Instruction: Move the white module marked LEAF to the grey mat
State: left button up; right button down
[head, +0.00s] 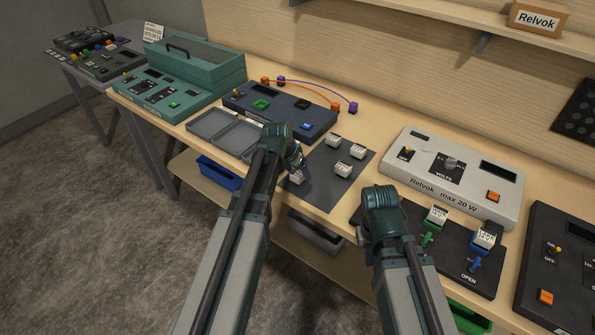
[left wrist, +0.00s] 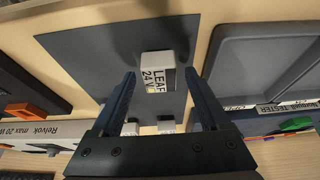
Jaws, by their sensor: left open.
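The white module marked LEAF 24 V (left wrist: 157,75) sits on the dark grey mat (left wrist: 90,50), between the fingertips of my left gripper (left wrist: 161,72) with gaps on both sides. In the head view the module (head: 296,179) is near the front left edge of the mat (head: 322,190), partly hidden by my left gripper (head: 304,170). My left gripper is open. My right arm shows at the lower right of the head view, but its gripper does not show.
Several other white modules (head: 342,168) stand on the mat. Grey trays (head: 212,123) lie left of it, a dark blue console (head: 290,115) behind. The Relvok unit (head: 455,178) and a dark panel (head: 462,280) with two modules in coloured sockets are to the right.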

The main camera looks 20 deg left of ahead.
pick_arm(q)
jog(key=p+v, duration=1)
jog(key=v, duration=0.2)
jog(key=s+d+f+g+y, duration=0.1)
jog(key=s+d+g+y, duration=0.2)
jog(key=s+d, duration=1.2)
jog(key=s+g, duration=0.1)
jog(key=s, duration=0.2)
jog(key=shift+s+d+f+g, duration=0.3)
jog(key=shift+d+f+g, duration=0.1)
notch_tip(320, 180, down, 5)
jog(key=b, duration=0.4)
jog(key=shift+r, duration=0.15)
